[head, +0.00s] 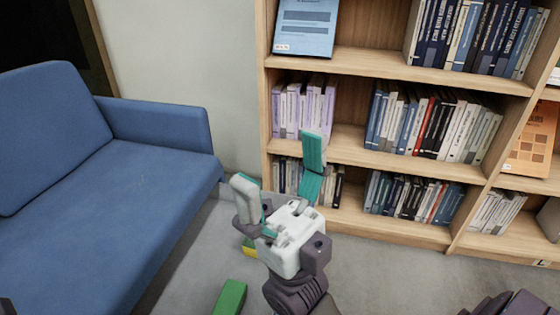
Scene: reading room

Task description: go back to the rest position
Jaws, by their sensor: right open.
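My right gripper (278,163) shows in the middle of the head view, in front of the bookcase. Its white palm has two fingers with teal pads standing well apart, pointing up in the picture. It is open, and nothing is between the fingers. It covers part of the lower shelves behind it. My left gripper is not in view.
A blue sofa (120,215) stands at the left. A wooden bookcase (400,168) with several rows of books fills the right. A green object (230,297) and a smaller yellow and green one (249,248) show low, near the gripper. Grey carpet (385,270) lies bare before the bookcase.

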